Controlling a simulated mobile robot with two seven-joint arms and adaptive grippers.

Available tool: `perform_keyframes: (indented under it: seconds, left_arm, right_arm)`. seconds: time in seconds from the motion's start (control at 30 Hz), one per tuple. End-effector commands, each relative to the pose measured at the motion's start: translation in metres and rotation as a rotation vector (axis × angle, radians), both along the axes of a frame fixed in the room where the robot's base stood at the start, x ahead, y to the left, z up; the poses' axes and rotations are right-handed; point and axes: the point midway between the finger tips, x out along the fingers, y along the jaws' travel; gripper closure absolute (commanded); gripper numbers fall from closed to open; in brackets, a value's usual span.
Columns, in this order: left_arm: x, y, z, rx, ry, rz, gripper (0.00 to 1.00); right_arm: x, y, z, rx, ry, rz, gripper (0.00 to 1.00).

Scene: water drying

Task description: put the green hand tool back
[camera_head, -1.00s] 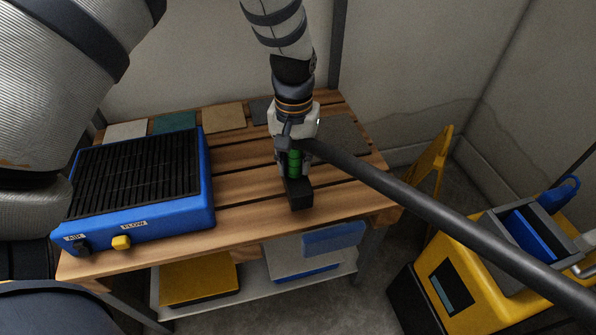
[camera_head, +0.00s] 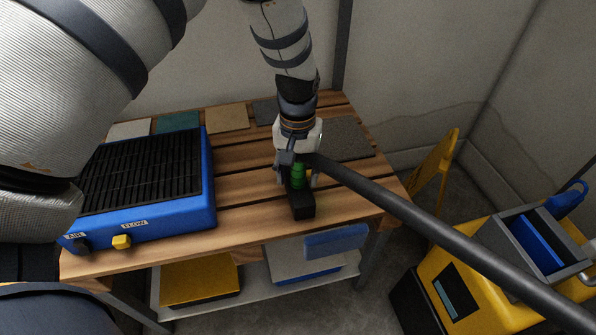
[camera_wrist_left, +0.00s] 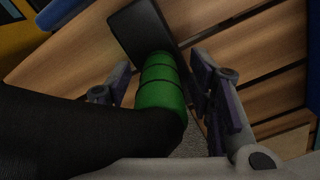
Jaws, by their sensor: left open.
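The green hand tool (camera_head: 299,176) has a ribbed green grip and a black, blocky foot (camera_head: 303,206). It stands on the wooden slatted bench near its front edge. A thick dark hose (camera_head: 430,215) bends off its top and runs to the lower right. My left gripper (camera_head: 298,182) is over the tool from above, open, with one finger on each side of the green grip. In the left wrist view the green grip (camera_wrist_left: 160,88) lies between the spread fingers, with gaps visible. My right gripper is not in view.
A blue dryer box (camera_head: 160,225) with a black grille fills the bench's left. Flat sample tiles (camera_head: 228,118) lie along the back. Yellow and grey trays sit on the lower shelf. A yellow machine (camera_head: 490,270) and yellow floor sign (camera_head: 438,180) stand right.

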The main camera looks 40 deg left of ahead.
Motion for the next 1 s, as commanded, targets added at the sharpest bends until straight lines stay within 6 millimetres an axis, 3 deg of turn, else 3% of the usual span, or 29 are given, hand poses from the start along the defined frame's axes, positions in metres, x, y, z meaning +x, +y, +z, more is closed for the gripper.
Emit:
perform_keyframes:
  seconds: [0.3,0.43,0.6,1.0]
  left_arm:
    - [0.002,0.001,0.084,0.001,-0.011,-0.001,0.53]
    - [0.002,0.001,0.109,0.001,-0.008,-0.001,0.53]
    - [0.0,0.001,0.122,0.001,-0.002,-0.001,0.53]
    - [0.0,0.0,0.121,0.0,-0.001,0.0,0.53]
  right_arm:
    - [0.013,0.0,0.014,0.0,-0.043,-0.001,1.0]
    - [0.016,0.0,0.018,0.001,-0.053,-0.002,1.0]
    - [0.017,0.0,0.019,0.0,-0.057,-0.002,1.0]
    - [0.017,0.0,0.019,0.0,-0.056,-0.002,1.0]
